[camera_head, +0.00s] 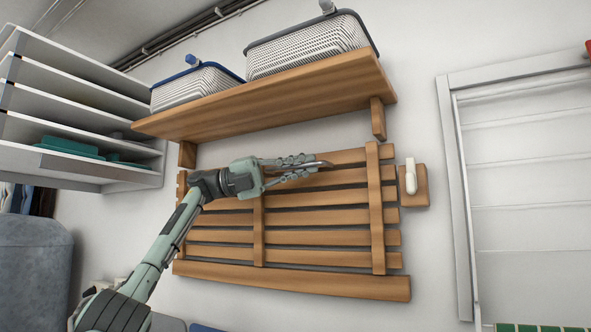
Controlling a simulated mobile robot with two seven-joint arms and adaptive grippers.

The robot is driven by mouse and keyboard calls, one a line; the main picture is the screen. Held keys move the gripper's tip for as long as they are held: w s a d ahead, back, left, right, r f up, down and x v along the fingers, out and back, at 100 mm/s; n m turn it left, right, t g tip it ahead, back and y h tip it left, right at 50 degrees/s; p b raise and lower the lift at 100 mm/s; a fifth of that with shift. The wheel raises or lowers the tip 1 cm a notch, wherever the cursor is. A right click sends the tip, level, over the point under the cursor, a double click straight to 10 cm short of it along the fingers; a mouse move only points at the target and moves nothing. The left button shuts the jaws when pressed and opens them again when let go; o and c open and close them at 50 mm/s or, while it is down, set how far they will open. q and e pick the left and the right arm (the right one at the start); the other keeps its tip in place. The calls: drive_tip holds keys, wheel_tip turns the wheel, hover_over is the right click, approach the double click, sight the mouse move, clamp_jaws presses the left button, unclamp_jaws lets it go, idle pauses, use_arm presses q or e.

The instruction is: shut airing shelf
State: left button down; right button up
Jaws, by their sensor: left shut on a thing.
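The airing shelf is a slatted wooden panel (325,238) below a solid wooden shelf on the wall. It stands close to upright, near the wall; whether it lies fully flat against it I cannot tell. My left gripper (322,164) reaches in from the left and is shut on the shelf's upper slat, right of its middle. The fingers hide part of that slat. A white catch (410,176) on a small wooden block (414,195) sits on the wall just right of the panel, pointing upward. My right gripper is not in view.
The solid shelf (270,100) above holds two wire baskets, one blue-rimmed (198,88) and one grey-rimmed (310,48). White shelving (75,98) stands at the left. A white framed fixture (525,180) is on the right wall.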

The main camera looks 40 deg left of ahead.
use_arm(q)
drive_tip(key=shift+w+r+n, duration=0.15)
drive_tip(key=shift+w+n, duration=0.25)
drive_tip(key=shift+w, duration=0.2)
drive_tip(key=shift+a, duration=0.1)
drive_tip(key=c, duration=1.6)
unclamp_jaws()
drive_tip(key=shift+w, duration=0.1)
drive_tip(key=v, duration=0.7)
drive_tip(key=shift+a, duration=0.15)
